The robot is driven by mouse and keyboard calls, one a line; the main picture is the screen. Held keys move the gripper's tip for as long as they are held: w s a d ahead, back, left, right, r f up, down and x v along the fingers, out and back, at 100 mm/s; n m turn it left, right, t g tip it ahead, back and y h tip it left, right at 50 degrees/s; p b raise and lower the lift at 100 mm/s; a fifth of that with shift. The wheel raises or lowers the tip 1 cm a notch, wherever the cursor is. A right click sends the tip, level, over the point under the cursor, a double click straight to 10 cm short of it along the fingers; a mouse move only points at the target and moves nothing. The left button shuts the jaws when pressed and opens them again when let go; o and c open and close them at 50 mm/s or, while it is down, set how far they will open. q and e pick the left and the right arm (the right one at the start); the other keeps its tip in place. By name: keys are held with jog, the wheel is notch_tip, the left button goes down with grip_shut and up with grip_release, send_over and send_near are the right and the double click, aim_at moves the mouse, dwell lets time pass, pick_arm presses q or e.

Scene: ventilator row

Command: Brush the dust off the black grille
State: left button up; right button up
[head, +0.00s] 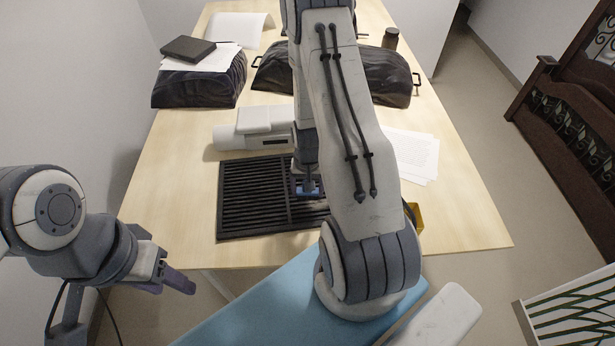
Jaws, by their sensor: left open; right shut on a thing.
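The black grille (253,190) lies flat on the wooden table, with slats running across it and a dividing bar. My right arm covers its right part. My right gripper (306,170) points down over the grille, shut on a small blue thing, probably a brush (308,189), low at the slats. Whether its bristles touch the slats is hidden. I cannot make out dust on the slats at this size. My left gripper (176,280) is open and empty, off the table's near left edge.
A white device (240,137) lies just behind the grille. Dark bags (385,82) stand at the back, with a black book (188,48) on papers at left. White sheets (412,155) and a partly hidden yellow thing (414,213) are at right.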

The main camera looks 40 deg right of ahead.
jog(key=shift+r+p, duration=1.3)
jog(key=shift+r, duration=0.65)
